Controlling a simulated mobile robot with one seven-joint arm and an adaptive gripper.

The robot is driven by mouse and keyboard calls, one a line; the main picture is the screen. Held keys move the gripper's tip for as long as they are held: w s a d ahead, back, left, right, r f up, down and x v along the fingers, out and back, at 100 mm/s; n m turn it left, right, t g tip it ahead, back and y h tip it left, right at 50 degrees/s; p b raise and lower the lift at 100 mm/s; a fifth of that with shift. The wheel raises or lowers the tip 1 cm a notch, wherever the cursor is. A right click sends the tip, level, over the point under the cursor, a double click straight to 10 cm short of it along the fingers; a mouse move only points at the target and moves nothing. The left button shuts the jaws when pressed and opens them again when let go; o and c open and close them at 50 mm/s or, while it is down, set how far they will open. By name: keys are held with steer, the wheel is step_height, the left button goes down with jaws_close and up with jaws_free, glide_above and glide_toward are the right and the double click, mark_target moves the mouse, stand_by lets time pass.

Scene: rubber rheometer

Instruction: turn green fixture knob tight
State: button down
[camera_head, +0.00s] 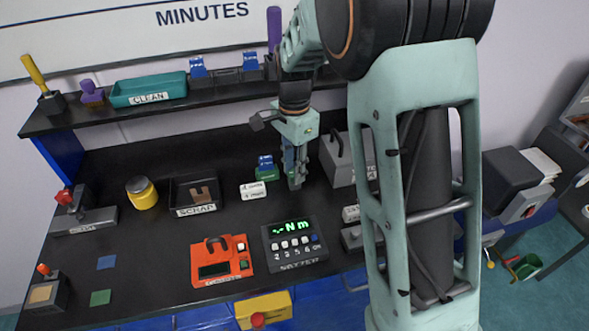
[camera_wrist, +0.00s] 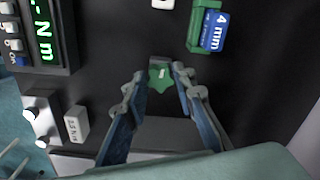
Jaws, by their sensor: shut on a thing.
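The green fixture knob (camera_wrist: 160,77), star-shaped with a small pale mark on top, shows in the wrist view. My gripper (camera_wrist: 161,80) is shut on it, with one fingertip at each side. In the head view my gripper (camera_head: 295,180) points down at the black bench, and the knob is hidden behind its fingers. Whether the knob is tight cannot be seen.
A green holder with a blue 4 mm block (camera_wrist: 213,30) stands close by. A black torque display (camera_head: 294,246) with green "N m" digits and an orange device (camera_head: 222,262) are nearer the front. A grey handled block (camera_head: 348,157) stands to the right.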

steer(key=m+p, duration=0.1)
steer(key=m, duration=0.1)
steer(key=shift+r+m, duration=0.15)
steer(key=shift+m, duration=1.15)
steer(key=c, duration=1.8)
jaws_free()
steer(key=shift+o, duration=0.2)
